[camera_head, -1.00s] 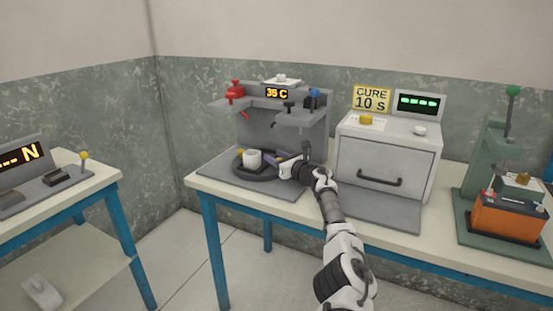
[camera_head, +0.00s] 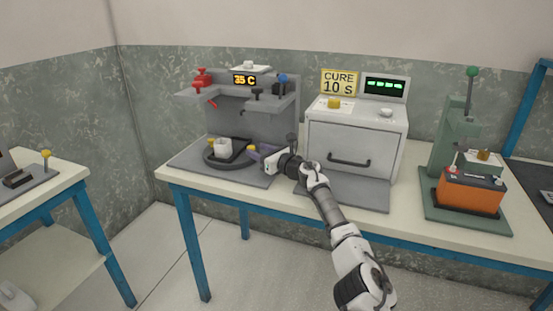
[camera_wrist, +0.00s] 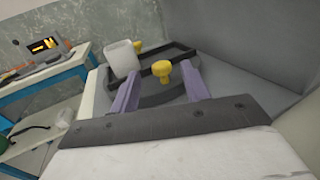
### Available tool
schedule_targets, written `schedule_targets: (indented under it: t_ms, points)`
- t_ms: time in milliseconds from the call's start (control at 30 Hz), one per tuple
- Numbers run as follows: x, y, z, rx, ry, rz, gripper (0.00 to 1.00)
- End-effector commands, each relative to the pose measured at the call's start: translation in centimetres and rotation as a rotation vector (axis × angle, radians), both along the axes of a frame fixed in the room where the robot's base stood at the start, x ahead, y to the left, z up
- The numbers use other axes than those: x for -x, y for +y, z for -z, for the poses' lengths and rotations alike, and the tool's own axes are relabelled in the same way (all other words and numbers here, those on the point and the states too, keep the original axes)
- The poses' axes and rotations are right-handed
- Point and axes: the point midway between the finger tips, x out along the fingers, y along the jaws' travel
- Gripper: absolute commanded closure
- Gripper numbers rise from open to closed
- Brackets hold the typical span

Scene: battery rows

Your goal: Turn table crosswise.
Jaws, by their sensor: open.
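The turntable (camera_head: 212,161) is a dark round disc on the grey base plate of the station at the left of the bench. A dark rectangular frame (camera_head: 238,146) lies on it, slanted in the picture, with a white cup-like block (camera_head: 223,147) at its left and a yellow knob (camera_head: 211,143) behind. My gripper (camera_head: 258,152) is at the turntable's right side. In the wrist view its two purple fingers (camera_wrist: 158,78) stand apart with a yellow knob (camera_wrist: 162,70) between them in the picture. I cannot tell whether they touch it. The white block (camera_wrist: 122,58) is beyond the left finger.
A grey stand with a 35 C display (camera_head: 245,80) overhangs the turntable. A white oven (camera_head: 355,145) is right of my gripper, behind my arm. A green press (camera_head: 455,145) with an orange battery (camera_head: 470,195) stands farther right. A side table (camera_head: 60,195) is at left.

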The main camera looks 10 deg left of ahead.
Motion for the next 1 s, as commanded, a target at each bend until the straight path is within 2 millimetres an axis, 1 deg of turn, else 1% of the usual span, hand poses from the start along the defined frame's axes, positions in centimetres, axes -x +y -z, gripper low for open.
schedule_targets:
  t_ms: [33,200,300,433,600,867,967,1000]
  points:
    - [0.5,-1.1,0.1,0.000,-0.002,0.004,0.53]
    - [2.2,-3.5,0.1,0.000,-0.002,0.004,0.53]
    - [3.1,-4.7,0.1,0.000,-0.001,0.004,0.53]
    - [3.9,-5.7,0.0,0.001,-0.001,0.003,0.53]
    - [4.2,-6.1,0.0,0.001,-0.001,0.002,0.53]
    - [4.3,-6.1,0.0,0.001,-0.001,0.002,0.53]
    - [4.5,-5.3,-0.2,-0.014,0.002,-0.010,0.53]
    - [4.8,-4.4,-0.5,-0.029,0.006,-0.023,0.53]
